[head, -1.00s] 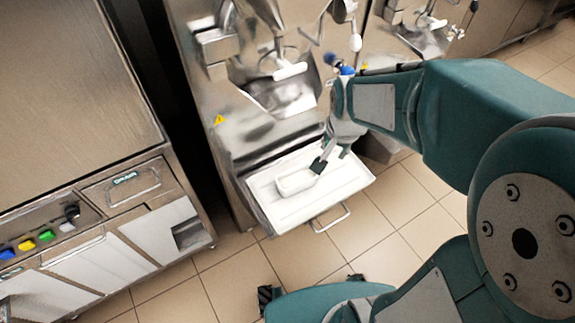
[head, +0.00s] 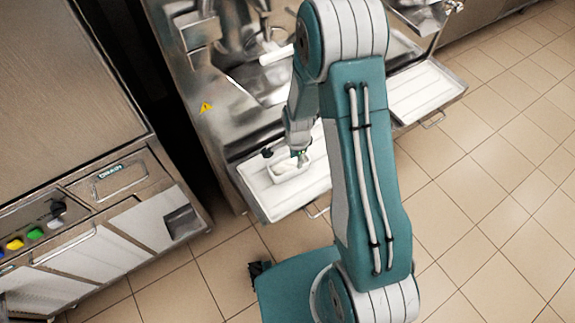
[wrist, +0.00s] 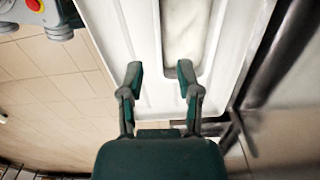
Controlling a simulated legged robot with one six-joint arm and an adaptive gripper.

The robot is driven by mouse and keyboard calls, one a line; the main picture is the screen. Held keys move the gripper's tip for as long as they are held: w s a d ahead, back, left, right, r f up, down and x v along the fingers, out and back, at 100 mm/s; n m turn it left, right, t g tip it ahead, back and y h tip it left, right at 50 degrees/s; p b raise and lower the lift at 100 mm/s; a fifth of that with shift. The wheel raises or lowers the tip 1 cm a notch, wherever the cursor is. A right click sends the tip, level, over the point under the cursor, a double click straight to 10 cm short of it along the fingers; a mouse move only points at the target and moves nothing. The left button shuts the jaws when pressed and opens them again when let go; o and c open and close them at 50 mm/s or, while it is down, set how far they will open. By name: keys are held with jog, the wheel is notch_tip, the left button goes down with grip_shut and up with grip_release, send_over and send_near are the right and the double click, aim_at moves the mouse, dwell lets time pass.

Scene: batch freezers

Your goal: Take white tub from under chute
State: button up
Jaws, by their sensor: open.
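The white tub (head: 288,171) is a small open rectangular container. It rests on the white tray (head: 262,201) at the front of the metal machine, below its chute area. My gripper (head: 285,155) is open and low at the tub, with a finger near each side of it in the head view. In the wrist view the tub (wrist: 185,32) holds pale content. There the right fingertip overlaps the tub's near end and the left fingertip lies left of it, over the tray (wrist: 115,25). I cannot tell whether either finger touches the tub.
A second machine's white tray (head: 425,90) juts out at the right. A steel cabinet (head: 75,90) with coloured buttons stands at the left. The tiled floor (head: 500,200) is clear at the right. A metal bar (wrist: 280,50) runs beside the tray in the wrist view.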

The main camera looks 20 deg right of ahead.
aim_at(293, 177)
jog(key=f, duration=0.9)
jog(key=shift+a+f, duration=0.25)
jog(key=shift+a, duration=0.1)
grip_shut()
